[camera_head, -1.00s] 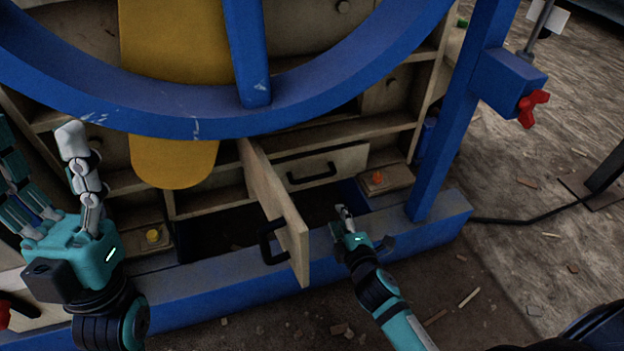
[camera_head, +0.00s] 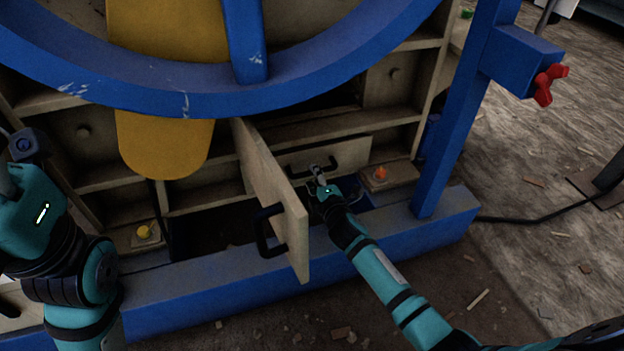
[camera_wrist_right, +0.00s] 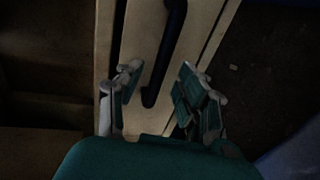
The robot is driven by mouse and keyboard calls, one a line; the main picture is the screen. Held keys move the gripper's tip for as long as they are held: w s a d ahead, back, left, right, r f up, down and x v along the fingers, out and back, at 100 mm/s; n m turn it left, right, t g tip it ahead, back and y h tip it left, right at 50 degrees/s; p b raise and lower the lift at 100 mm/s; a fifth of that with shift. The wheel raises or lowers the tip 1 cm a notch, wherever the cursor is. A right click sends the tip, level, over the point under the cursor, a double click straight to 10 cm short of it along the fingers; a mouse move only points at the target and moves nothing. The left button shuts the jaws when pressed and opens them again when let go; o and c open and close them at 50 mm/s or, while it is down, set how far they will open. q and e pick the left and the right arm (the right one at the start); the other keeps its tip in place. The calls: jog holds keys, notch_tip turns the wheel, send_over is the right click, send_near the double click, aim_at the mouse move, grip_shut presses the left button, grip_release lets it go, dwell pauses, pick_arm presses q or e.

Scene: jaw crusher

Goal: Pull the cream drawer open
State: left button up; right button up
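The cream drawer (camera_head: 352,149) is a pale wooden front with a dark bar handle (camera_head: 331,162), low in the cabinet behind the open door. My right gripper (camera_head: 316,170) is in front of the drawer's left part. In the right wrist view, the dark handle (camera_wrist_right: 168,55) runs between the fingers of my right gripper (camera_wrist_right: 158,82) against the cream front (camera_wrist_right: 140,35). The fingers are apart, with gaps beside the handle. My left gripper (camera_head: 20,195) is at the left edge, its fingers mostly cut off.
A cream door (camera_head: 272,180) with a black handle stands open just left of my right arm. A large blue wheel (camera_head: 190,98) hangs across the top. A blue beam (camera_head: 220,280) runs along the front. An orange button (camera_head: 380,172) sits right of the drawer.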

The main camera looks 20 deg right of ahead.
jog(key=shift+b+x, duration=0.5)
jog(key=shift+x, duration=1.1)
jog(key=shift+c, duration=0.2)
grip_shut()
